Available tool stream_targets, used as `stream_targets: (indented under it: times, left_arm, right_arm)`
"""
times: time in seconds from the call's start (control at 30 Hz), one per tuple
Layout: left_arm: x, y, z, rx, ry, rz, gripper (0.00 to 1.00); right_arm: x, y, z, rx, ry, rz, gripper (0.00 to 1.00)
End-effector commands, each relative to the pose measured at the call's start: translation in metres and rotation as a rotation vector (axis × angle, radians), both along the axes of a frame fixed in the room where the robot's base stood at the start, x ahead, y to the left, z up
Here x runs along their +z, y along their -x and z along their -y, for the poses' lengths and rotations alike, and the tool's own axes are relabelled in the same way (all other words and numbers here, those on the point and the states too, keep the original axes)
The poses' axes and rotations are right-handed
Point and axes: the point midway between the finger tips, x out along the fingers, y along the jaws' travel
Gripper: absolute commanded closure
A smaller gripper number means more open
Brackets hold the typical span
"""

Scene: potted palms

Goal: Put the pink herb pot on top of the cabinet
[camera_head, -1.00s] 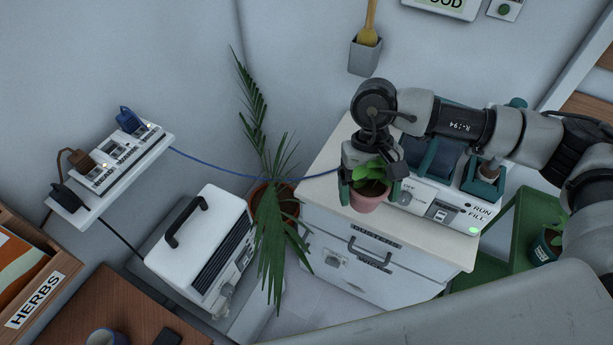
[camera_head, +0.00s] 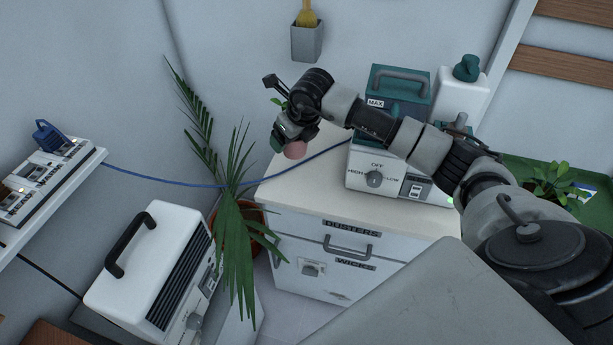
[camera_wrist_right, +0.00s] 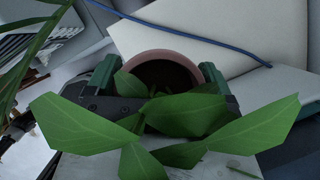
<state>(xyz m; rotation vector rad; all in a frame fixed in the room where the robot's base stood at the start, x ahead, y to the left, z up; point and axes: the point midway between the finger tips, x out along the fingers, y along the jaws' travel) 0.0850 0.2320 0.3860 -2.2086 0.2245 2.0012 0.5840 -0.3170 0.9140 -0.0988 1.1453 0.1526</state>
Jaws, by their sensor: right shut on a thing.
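The pink herb pot (camera_head: 296,150) is partly hidden by my right gripper (camera_head: 291,138) in the head view. My right gripper is shut on the pot; the wrist view shows green fingers on both sides of its pink rim (camera_wrist_right: 170,54), with herb leaves (camera_wrist_right: 190,115) in front. The cabinet is white with drawers labelled DUSTERS and WICKS. In the head view the pot appears over the back left part of its pale top (camera_head: 310,192). I cannot tell whether the pot touches it. My left gripper is not in view.
A heater-like appliance with a dial (camera_head: 390,180) stands on the cabinet's right part. A potted palm (camera_head: 235,225) stands left of the cabinet. The front left of the top is clear.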

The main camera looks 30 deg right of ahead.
Motion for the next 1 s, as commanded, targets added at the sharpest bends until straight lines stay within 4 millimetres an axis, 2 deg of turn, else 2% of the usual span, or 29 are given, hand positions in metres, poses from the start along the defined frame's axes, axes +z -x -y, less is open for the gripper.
stream_targets:
  times: [0.03,0.1,0.3,0.6,0.83,1.0]
  left_arm:
    - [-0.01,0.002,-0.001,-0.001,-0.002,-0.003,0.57]
    - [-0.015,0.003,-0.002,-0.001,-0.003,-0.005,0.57]
    - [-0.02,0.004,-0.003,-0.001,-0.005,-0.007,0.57]
    - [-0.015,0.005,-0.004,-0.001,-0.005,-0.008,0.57]
    - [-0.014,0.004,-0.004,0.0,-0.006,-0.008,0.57]
    - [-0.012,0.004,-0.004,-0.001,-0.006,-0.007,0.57]
  right_arm:
    - [-0.01,-0.004,0.008,-0.097,-0.002,0.001,0.44]
    - [-0.015,-0.009,0.02,-0.223,-0.001,0.0,0.44]
    - [-0.025,-0.015,0.038,-0.425,-0.002,-0.002,0.44]
    - [-0.075,-0.014,0.04,-0.447,-0.002,-0.005,0.44]
    - [-0.094,-0.015,0.039,-0.445,-0.003,-0.005,0.44]
    - [-0.118,-0.014,0.039,-0.446,-0.002,-0.005,0.44]
